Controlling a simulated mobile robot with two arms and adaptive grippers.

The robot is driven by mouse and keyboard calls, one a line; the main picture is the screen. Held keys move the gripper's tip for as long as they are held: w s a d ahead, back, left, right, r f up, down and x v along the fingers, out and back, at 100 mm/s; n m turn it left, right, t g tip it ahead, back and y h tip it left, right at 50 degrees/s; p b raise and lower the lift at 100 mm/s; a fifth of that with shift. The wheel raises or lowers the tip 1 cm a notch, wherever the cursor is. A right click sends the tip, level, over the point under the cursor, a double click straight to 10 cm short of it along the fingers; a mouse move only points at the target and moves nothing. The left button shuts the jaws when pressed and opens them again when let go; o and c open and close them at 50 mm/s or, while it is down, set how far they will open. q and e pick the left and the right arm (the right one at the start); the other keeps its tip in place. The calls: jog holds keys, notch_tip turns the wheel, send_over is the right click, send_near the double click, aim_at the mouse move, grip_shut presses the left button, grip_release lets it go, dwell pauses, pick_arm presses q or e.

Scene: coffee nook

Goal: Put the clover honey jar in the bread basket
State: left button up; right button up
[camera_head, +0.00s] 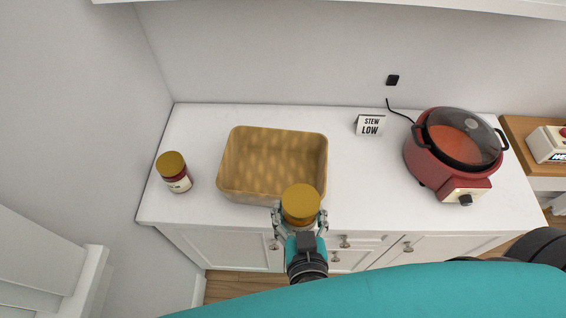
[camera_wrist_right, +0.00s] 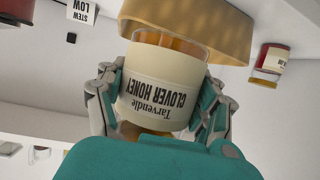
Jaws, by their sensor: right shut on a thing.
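The clover honey jar (camera_wrist_right: 160,85) has a cream label reading "Tarvendle CLOVER HONEY", upside down in the right wrist view. Its gold lid (camera_head: 301,203) shows in the head view. My right gripper (camera_head: 300,218) is shut on the jar, with a finger on each side of it. The jar is at the front right corner of the bread basket (camera_head: 235,190), its lid overlapping the basket's rim in the head view. The tan rectangular basket looks empty; its wall also shows in the right wrist view (camera_wrist_right: 215,25). My left gripper is not in view.
A second gold-lidded jar with a dark red body (camera_head: 179,183) stands left of the basket. A red cooker (camera_head: 455,155) with a glass lid and a "STEW LOW" sign (camera_head: 369,125) stand to the right.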

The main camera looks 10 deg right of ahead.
pick_arm(q)
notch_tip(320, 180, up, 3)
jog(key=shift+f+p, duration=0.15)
jog(key=shift+p, duration=0.6)
pick_arm(e)
jog(key=d+x, duration=0.1)
jog(key=x, duration=1.3)
jog(key=shift+d+r, duration=0.2)
jog(key=shift+r, duration=0.05)
jog(key=shift+s, duration=0.1)
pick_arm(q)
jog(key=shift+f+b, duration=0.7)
pick_arm(e)
jog(key=shift+f, duration=0.65)
jog(key=shift+r, duration=0.1)
jog(key=o, duration=1.6)
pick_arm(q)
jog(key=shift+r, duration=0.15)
pick_arm(e)
jog(key=shift+o, duration=0.2)
